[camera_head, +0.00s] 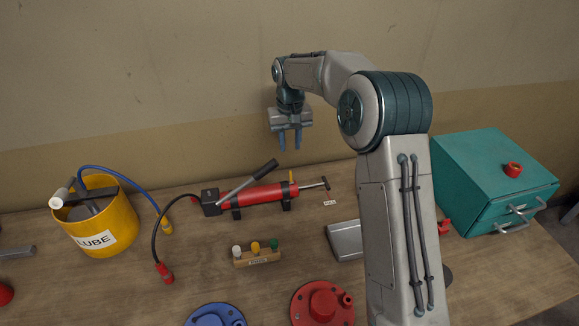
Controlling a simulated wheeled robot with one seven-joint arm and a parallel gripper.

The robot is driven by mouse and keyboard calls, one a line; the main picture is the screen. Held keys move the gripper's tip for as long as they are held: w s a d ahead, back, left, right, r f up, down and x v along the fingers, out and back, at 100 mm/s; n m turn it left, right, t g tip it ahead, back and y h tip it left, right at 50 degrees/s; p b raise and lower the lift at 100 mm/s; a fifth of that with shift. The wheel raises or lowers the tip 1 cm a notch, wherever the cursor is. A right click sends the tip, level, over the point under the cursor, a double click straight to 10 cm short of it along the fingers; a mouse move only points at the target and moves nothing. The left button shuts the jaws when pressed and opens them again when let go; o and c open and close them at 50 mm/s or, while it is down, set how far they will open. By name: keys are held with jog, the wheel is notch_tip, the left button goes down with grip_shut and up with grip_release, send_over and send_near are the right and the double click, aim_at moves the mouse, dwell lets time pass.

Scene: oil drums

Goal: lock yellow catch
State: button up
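A red hand pump (255,195) with a black lever lies on the wooden table. A small upright yellow piece (291,176) stands on the pump's right end, near its rod; it looks like the yellow catch, but it is too small to tell its exact position. My gripper (290,148) hangs above the pump, pointing down, with two blue fingers apart and nothing between them. It appears above the yellow piece in the picture, not touching it.
A wooden block (257,261) with white, yellow and green caps stands in front of the pump. A teal drawer cabinet (500,160) is right. Red (300,308) and blue (205,318) lids lie at the front.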

aim_at(290, 171)
notch_tip(290, 171, down, 10)
jog(key=shift+w+f, duration=0.1)
jog(key=shift+f, duration=0.05)
dwell(0.3)
grip_shut()
